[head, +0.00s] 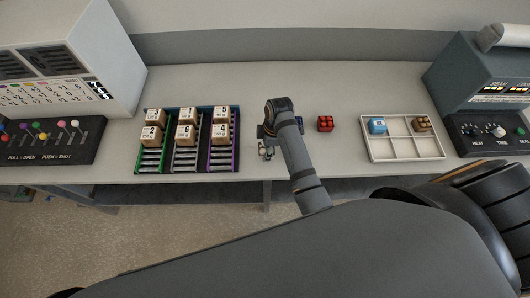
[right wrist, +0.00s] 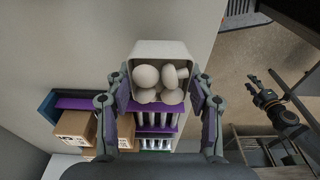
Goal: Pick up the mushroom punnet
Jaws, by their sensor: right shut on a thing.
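The mushroom punnet (right wrist: 160,47) is a pale, square-rimmed tub with several whitish mushrooms in it. In the right wrist view it sits between the two fingers of my right gripper (right wrist: 160,84), which is shut on it from both sides. In the head view my right gripper (head: 267,147) is over the front of the counter, right of the box rack, and its arm mostly hides the punnet. What seems to be my left gripper (right wrist: 266,98) shows small and dark at the right of the right wrist view; its jaws are unclear.
A rack (head: 237,168) with coloured lanes holds several numbered boxes (head: 187,132). A red block (head: 325,124) stands right of my gripper. A white divided tray (head: 403,148) holds a blue item (head: 377,125) and a brown item (head: 422,124). Machines (head: 75,62) stand at both ends.

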